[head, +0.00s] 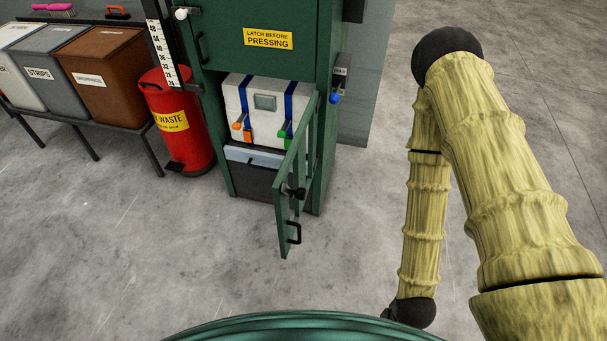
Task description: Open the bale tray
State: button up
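The bale tray appears to be the drawer low in the green press (257,26); its light grey front edge (250,156) shows under a white bale (262,106). The bale has two blue straps, a grey plate, and an orange and a green clip at its front. I cannot tell whether the tray is pulled out at all. A narrow green door (296,175) with a dark knob and handle stands swung open at the right, hiding part of the tray's right end. My arm is at the right, apart from the press; its gripper does not show.
A red waste bin (179,125) stands left of the press. Lidded bins on a dark-legged stand (76,132) are farther left. A blue-ended lever (336,95) is on the press's right side. The concrete floor before the press is clear.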

aim_at(267, 152)
jog(key=k, duration=0.5)
jog(key=u, duration=1)
jog(key=i, duration=1.1)
jog(key=u, duration=0.15)
